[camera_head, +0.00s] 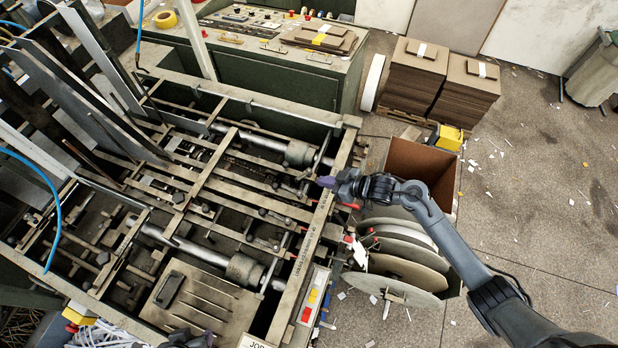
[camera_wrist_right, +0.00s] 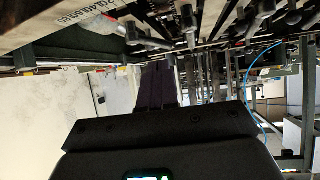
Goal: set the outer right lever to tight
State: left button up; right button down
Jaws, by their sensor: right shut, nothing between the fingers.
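The feeder machine (camera_head: 302,262) has a bed of rails and bars with several small clamp levers along its right side. Two red-tipped parts (camera_head: 350,206) show at its right edge, near my right gripper. Which lever is the outer right one, and how it is set, I cannot tell. My right gripper (camera_head: 326,182) is shut and empty, its purple fingertips over the right frame rail. In the right wrist view its fingers (camera_wrist_right: 157,84) point toward the machine, with metal levers (camera_wrist_right: 145,38) above them; contact is not clear. My left gripper (camera_head: 190,338) is partly visible at the bottom edge.
Large round discs (camera_head: 398,262) stand right of the machine, below my right forearm. An open brown box (camera_head: 420,165) and stacked greyboard (camera_head: 465,92) are behind them. A green control cabinet (camera_head: 285,82) stands at the back. The floor at the right is mostly clear, with scraps.

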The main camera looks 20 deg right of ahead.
aim_at(302, 178)
jog(key=x, duration=0.5)
jog(key=shift+w+a, duration=0.15)
jog(key=shift+w, duration=0.05)
pick_arm(q)
jog(key=shift+a+r, duration=0.15)
jog(key=shift+r, duration=0.1)
pick_arm(e)
jog(key=shift+x, duration=0.9)
jog(key=shift+f, duration=0.15)
